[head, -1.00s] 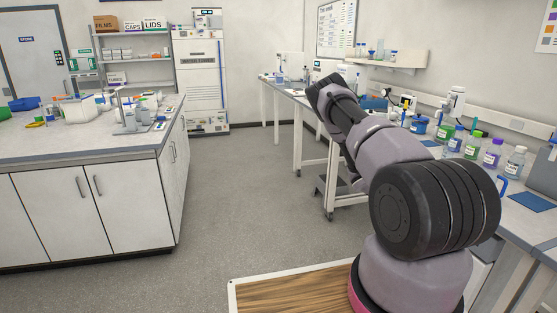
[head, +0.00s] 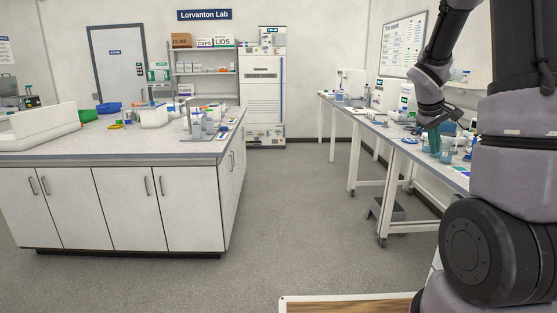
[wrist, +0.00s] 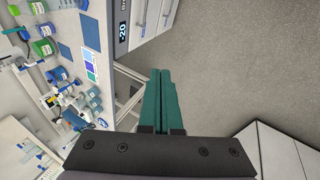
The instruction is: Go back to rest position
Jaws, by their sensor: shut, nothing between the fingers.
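My gripper (head: 435,143) is at the right of the head view, in front of the right-hand bench. Its green fingers point down. In the wrist view my gripper (wrist: 160,72) shows two green fingers side by side, closed together with nothing between them. Below the fingertips in that view are the bench's edge and grey floor. My arm is bent upward at the right of the head view and hides part of the bench behind it.
The right-hand bench (head: 398,146) carries bottles and equipment; in the wrist view, bottles with green and blue caps (wrist: 43,47) stand at the left. A white-fronted island (head: 136,207) stands at left. The grey floor (head: 300,205) between them is clear.

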